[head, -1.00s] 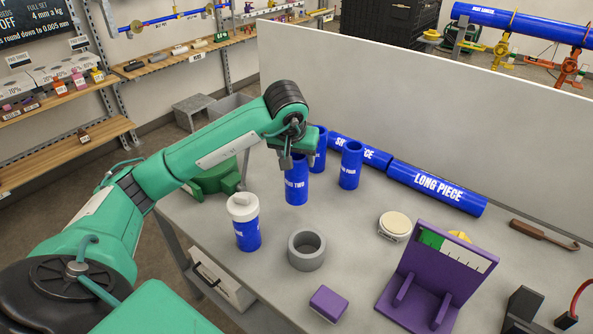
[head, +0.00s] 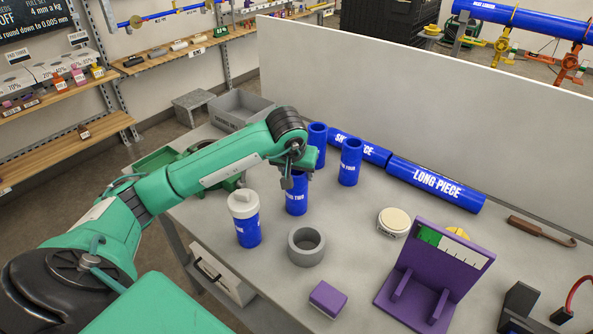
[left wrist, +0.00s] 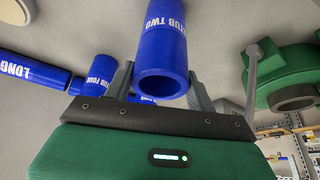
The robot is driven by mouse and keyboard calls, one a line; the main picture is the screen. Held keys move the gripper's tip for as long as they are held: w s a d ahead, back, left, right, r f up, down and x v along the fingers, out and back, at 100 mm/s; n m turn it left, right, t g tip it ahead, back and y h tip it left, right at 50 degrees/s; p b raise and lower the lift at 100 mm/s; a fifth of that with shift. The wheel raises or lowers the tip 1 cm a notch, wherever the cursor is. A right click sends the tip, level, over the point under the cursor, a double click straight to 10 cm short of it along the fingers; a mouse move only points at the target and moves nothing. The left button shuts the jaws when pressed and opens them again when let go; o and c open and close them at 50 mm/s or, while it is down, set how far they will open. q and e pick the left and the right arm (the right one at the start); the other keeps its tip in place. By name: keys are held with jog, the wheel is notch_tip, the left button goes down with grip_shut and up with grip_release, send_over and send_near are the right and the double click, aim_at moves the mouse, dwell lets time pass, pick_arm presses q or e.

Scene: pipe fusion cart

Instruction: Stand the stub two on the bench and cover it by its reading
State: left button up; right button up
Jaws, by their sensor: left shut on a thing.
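Stub two (head: 297,199) is a blue upright tube with white lettering. My left gripper (head: 294,170) is shut on its upper part, and the left wrist view shows the tube (left wrist: 163,50) between the fingers (left wrist: 162,84). Its lower end is at or just above the bench (head: 255,285); I cannot tell if it touches. A blue stub with a white cap (head: 243,205) stands to its left. Stub four (head: 350,162) and another blue stub (head: 318,135) stand uncapped behind. A purple stand with a green-and-white scale (head: 445,243) is at right. My right gripper is not in view.
A grey ring (head: 306,247), a purple block (head: 327,299) and a round cream-topped item (head: 394,222) are in front. The long piece (head: 436,184) and short piece (head: 360,150) lie along the back panel (head: 420,110). A green fixture (left wrist: 290,75) is near the gripper.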

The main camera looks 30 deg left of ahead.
pick_arm(q)
jog(key=o, duration=1.5)
jog(key=shift+o, duration=0.2)
jog(key=shift+r+p, duration=0.2)
jog(key=shift+p, duration=0.15)
jog(key=shift+s+r, duration=0.1)
jog(key=shift+r, duration=0.25)
jog(key=b+v, duration=0.2)
jog(key=v, duration=0.9)
jog(key=shift+s, duration=0.2)
